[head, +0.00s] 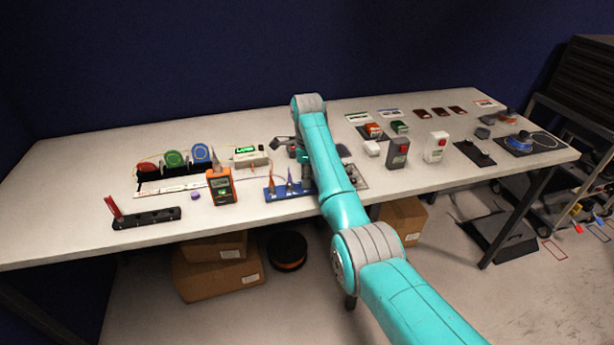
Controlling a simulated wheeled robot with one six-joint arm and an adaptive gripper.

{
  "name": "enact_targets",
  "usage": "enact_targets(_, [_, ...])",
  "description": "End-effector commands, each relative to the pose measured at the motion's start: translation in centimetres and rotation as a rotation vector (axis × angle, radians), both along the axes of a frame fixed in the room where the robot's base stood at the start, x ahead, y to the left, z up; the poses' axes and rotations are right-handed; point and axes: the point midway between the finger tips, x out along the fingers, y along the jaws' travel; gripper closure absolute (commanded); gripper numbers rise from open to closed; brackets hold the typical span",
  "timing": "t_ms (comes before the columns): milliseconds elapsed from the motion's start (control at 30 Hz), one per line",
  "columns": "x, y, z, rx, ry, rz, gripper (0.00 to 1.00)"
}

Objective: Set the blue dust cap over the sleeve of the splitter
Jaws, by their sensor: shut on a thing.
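My gripper (287,146) is over the middle of the table, beside the white box with a green display. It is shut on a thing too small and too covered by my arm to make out. I cannot pick out the blue dust cap for sure in the head view. A small purple cap-like piece (196,195) lies on the table left of the orange meter. I cannot tell for sure which object is the splitter. A grey plate (356,178) is partly hidden behind my arm, and its sleeve, if any, cannot be seen.
The white table (90,190) holds an orange meter (221,187), a white box with green display (250,156), a blue stand with pointed pieces (284,190), coloured reels (173,160) and a black rack (146,218). Small boxes (398,152) stand right of my arm. The far left is clear.

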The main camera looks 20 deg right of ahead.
Motion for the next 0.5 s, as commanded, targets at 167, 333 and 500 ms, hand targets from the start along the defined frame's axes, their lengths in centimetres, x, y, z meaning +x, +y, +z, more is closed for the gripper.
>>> enact_targets(167, [-0.01, 0.0, -0.13, 0.0, 0.0, 0.0, 0.51])
enact_targets(333, [-0.01, 0.0, -0.12, 0.0, 0.0, 0.0, 0.44])
enact_targets(500, [0.0, 0.0, 0.0, 0.0, 0.0, 0.0, 0.44])
